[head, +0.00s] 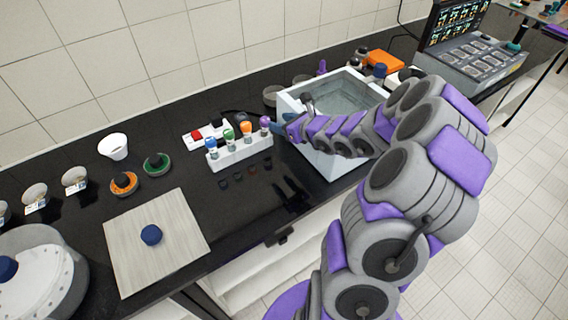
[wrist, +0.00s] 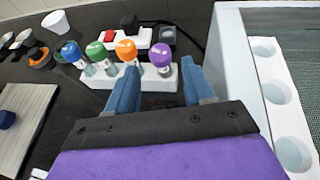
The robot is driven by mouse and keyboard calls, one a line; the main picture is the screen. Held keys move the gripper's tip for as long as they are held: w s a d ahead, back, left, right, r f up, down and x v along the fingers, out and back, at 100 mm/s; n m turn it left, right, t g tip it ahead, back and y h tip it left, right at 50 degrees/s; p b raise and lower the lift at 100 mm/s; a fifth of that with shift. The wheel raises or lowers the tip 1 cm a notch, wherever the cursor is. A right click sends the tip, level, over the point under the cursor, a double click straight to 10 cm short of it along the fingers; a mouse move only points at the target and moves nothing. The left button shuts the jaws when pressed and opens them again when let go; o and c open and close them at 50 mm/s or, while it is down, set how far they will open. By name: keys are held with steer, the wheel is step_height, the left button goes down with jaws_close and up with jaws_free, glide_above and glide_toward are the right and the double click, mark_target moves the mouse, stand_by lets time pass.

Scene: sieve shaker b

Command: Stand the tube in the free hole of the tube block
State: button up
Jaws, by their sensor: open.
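The white tube block (head: 240,154) stands on the black bench, left of the white basin. Tubes with a blue cap (head: 211,143), a green cap (head: 229,135), an orange cap (head: 246,127) and a purple cap (head: 264,121) stand in a row in it. The purple-capped tube (wrist: 162,56) is at the block's right end and looks upright. No free hole shows clearly. My gripper (wrist: 160,86) is open, its blue fingers apart and empty. The purple-capped tube appears ahead of the gap, beyond the fingertips. The fingers partly hide the block's front face.
The white basin (head: 318,158) is close to my gripper's right; a white strip with round recesses (wrist: 268,50) shows there. A switch box with a red button (head: 197,135) lies behind the block. A pale board (head: 120,240) lies at left. The bench before the block is clear.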

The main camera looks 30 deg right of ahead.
steer(key=s+a+r+n+g+y, duration=0.1)
steer(key=s+a+r+n+y, duration=0.2)
steer(key=a, duration=0.4)
steer(key=a+r+n+g+y, duration=0.2)
steer(key=a+r+n, duration=0.1)
steer(key=a+n, duration=0.4)
steer(key=s+a+r+n+g+y, duration=0.1)
steer(key=s+a+r+n+y, duration=0.2)
steer(key=a, duration=0.5)
steer(key=s+a+r+n+g, duration=0.1)
steer(key=s+a+n+g, duration=0.3)
steer(key=s+a+n, duration=0.4)
steer(key=s+a+f+n+g+h, duration=0.25)
steer(key=s+n+g+h, duration=0.35)
steer(key=s, duration=0.8)
steer(key=s+d+n+h, duration=0.5)
steer(key=s+d+n, duration=0.1)
steer(key=s+d, duration=0.5)
steer(key=shift+f+g, duration=0.2)
steer(key=shift+g, duration=0.2)
